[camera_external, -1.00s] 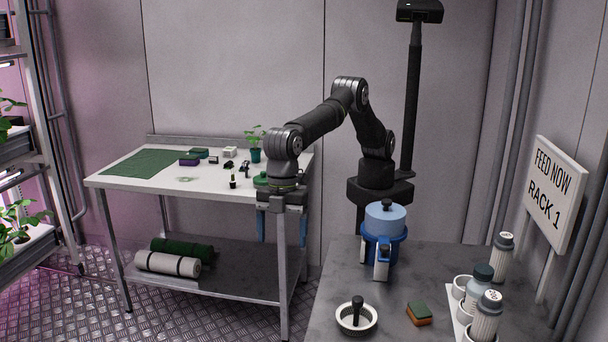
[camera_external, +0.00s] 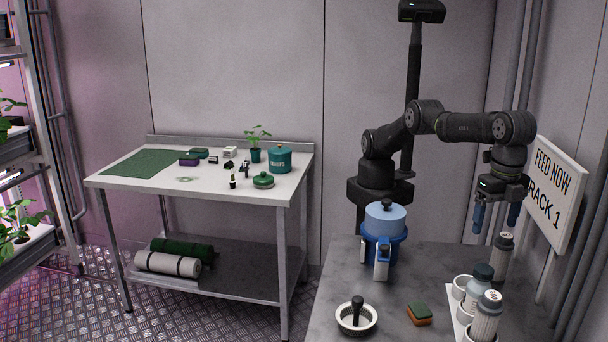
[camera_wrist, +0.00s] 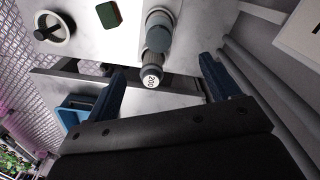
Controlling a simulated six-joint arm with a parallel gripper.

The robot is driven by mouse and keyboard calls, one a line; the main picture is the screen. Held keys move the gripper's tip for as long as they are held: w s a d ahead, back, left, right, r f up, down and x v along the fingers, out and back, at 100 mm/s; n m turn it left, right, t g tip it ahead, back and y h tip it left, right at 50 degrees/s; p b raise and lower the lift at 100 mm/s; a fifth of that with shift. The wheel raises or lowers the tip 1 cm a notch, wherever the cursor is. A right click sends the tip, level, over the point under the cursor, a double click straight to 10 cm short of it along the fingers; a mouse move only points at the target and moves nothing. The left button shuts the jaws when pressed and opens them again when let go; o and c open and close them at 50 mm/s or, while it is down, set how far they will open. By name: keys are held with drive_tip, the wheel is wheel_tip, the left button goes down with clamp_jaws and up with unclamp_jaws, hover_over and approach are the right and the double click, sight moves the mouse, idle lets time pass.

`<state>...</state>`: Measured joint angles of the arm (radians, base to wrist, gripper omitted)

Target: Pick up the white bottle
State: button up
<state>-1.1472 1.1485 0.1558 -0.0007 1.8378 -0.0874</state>
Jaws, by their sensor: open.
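I cannot tell which one the task names. My gripper (camera_external: 496,214) is open and empty, pointing down above the rear bottle and apart from it. In the wrist view, a bottle with a number on its cap (camera_wrist: 151,77) shows between my spread fingers, with other bottles behind it partly overlapped.
A blue container with a light blue lid (camera_external: 385,222) stands at the table's back left. A white bowl with a dark pestle (camera_external: 344,325) and a green-orange sponge (camera_external: 419,313) lie in front. A sign (camera_external: 554,190) stands close at the right. The table's middle is clear.

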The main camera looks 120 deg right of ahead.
sight(484, 269)
wheel_tip(484, 269, down, 10)
drive_tip(key=shift+f, duration=0.1)
drive_tip(key=shift+w+a+f, duration=0.1)
drive_tip(key=shift+w+f, duration=0.05)
drive_tip(key=shift+f, duration=1.4)
drive_tip(key=shift+w+f, duration=0.1)
drive_tip(key=shift+f, duration=1.4)
drive_tip(key=c, duration=1.6)
drive_tip(key=shift+r, duration=0.15)
